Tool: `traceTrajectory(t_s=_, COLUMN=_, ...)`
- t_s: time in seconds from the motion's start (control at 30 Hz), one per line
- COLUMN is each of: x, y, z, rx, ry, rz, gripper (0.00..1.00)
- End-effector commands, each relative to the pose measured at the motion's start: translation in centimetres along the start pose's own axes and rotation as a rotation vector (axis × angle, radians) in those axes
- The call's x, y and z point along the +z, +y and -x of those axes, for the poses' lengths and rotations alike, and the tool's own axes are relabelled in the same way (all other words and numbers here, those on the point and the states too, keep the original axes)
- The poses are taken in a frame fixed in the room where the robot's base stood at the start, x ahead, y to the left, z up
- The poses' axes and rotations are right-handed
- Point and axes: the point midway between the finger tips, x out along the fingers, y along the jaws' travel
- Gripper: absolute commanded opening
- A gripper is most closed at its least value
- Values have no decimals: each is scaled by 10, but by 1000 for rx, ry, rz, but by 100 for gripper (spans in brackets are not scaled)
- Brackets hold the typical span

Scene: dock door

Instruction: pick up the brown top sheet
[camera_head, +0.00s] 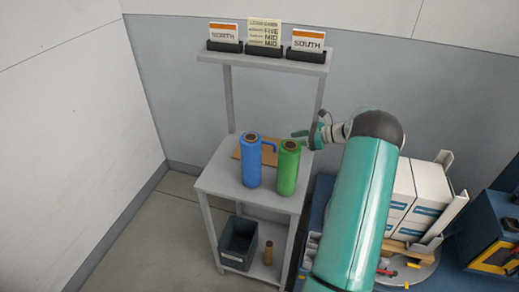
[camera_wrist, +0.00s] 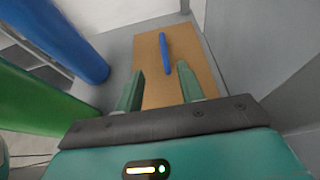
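The brown top sheet (camera_head: 240,152) lies flat on the upper shelf of a grey stand, partly hidden behind two rolls. The blue handle (camera_head: 269,144) also shows in the head view between the rolls. My gripper (camera_head: 299,135) is at the right rear of the shelf. In the wrist view, my gripper (camera_wrist: 161,72) is open, with nothing between its fingers; the blue handle appears beyond the gap.
A blue roll (camera_head: 252,163) and a green roll (camera_head: 287,170) stand upright in front of the sheet. A grey post (camera_head: 319,100) rises beside my gripper. Label holders (camera_head: 264,49) sit on the top ledge. A dark bin (camera_head: 238,243) is below. White boxes (camera_head: 428,193) stand at right.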

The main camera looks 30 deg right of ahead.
Motion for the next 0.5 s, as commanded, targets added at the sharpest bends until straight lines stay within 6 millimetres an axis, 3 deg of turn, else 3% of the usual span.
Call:
traceTrajectory(t_s=0.17, x=-2, y=0, z=-4, rx=-1, ry=1, rz=-1, gripper=38)
traceTrajectory(t_s=0.5, x=-4, y=-1, z=-63, rx=-1, ry=2, rz=-1, gripper=38)
